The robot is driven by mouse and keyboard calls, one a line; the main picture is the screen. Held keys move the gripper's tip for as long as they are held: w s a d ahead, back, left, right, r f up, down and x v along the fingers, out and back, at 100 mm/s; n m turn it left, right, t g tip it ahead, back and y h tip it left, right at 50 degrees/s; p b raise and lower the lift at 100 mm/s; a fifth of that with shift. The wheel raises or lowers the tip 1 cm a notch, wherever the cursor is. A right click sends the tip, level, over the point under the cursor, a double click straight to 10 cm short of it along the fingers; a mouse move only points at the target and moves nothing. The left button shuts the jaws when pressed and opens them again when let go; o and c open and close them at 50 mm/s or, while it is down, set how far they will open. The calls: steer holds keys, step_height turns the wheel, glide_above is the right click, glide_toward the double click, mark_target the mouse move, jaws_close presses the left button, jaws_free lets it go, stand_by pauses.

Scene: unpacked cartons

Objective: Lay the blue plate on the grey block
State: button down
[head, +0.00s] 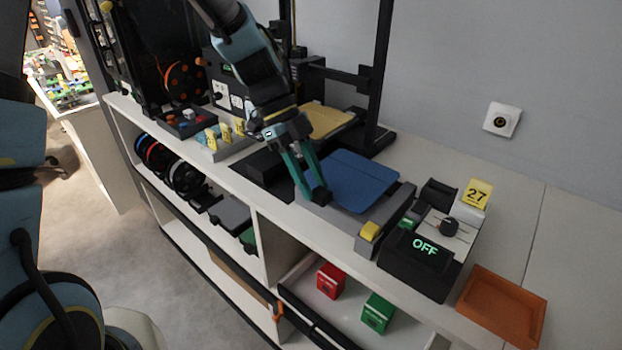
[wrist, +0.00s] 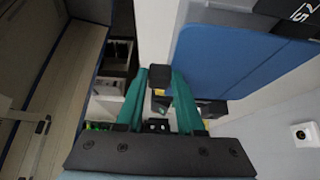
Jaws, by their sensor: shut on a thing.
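The blue plate (head: 357,179) shows in the head view over the grey block (head: 375,218), whose near edge and right end stick out beyond it. In the wrist view the plate (wrist: 235,62) fills the upper right. My gripper (head: 319,195) is at the plate's left, near edge, its green fingers slanting down to dark tips. In the wrist view my gripper (wrist: 160,88) has its tips close together beside the plate's edge. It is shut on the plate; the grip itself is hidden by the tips. I cannot tell whether the plate touches the block or hovers just above it.
A yellow button (head: 370,231) sits at the block's near end. A black box reading OFF (head: 425,249) and an orange tray (head: 502,305) stand to the right. A dark upright frame (head: 377,80) rises behind. Red (head: 331,280) and green (head: 377,313) boxes lie on the shelf below.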

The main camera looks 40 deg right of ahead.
steer(key=shift+f+b, duration=0.8)
steer(key=shift+f, duration=0.25)
steer(key=shift+c, duration=2.2)
jaws_free()
steer(key=shift+r, duration=0.15)
steer(key=shift+r+p, duration=1.1)
steer(key=shift+r, duration=0.45)
steer(key=b+v, duration=0.2)
steer(key=v, duration=0.8)
steer(key=shift+w+r, duration=0.25)
steer(key=shift+r, duration=0.05)
steer(key=shift+a, duration=0.2)
